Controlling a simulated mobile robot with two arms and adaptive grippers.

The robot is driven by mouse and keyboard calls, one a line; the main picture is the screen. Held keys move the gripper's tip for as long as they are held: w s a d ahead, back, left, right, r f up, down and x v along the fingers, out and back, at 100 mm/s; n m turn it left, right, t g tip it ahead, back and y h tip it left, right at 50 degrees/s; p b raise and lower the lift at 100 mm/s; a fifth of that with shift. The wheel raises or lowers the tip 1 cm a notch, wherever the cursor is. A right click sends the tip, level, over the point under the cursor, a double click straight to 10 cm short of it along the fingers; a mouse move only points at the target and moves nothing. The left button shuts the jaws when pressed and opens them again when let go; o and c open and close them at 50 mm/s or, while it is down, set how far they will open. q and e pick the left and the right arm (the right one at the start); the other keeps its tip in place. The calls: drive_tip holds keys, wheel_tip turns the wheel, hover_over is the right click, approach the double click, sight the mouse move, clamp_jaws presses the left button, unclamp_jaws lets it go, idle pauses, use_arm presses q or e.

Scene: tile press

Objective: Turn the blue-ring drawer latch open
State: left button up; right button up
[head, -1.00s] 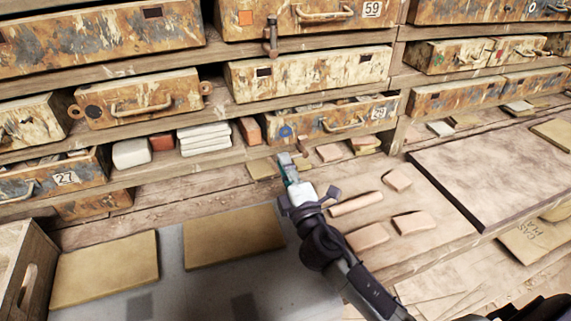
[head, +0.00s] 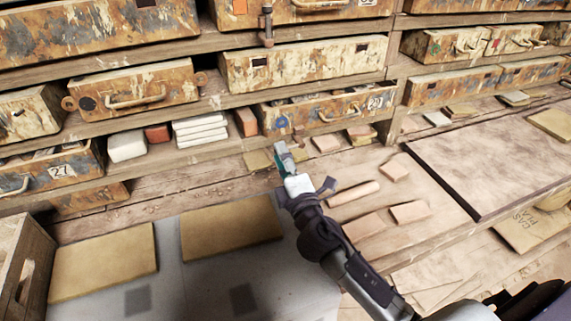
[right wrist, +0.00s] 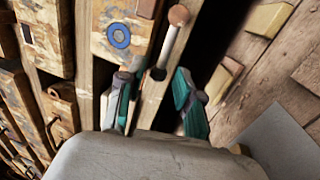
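The blue-ring drawer (head: 325,112) is a rusty, paint-flaked box on the low shelf in the head view, with a handle and a number plate. Its blue ring (right wrist: 118,36) shows clearly in the right wrist view. Beside the ring is a pale rod with a reddish round end (right wrist: 179,15), which looks like the latch. My right gripper (head: 281,149) is just in front of the drawer's lower left part. In the right wrist view its teal fingers (right wrist: 155,92) are apart, with the rod's lower end ahead of the gap. Contact cannot be told. My left gripper is not in view.
White blocks (head: 200,130) and a reddish brick (head: 246,122) stand left of the drawer. Loose clay pieces (head: 353,194) lie on the bench right of my arm. A large board (head: 490,160) lies further right. A wooden crate (head: 22,265) is at lower left.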

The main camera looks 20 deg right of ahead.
drive_tip(key=s+f, duration=0.2)
drive_tip(key=s, duration=0.9)
drive_tip(key=shift+s+a+f, duration=0.2)
drive_tip(key=shift+s+a, duration=0.15)
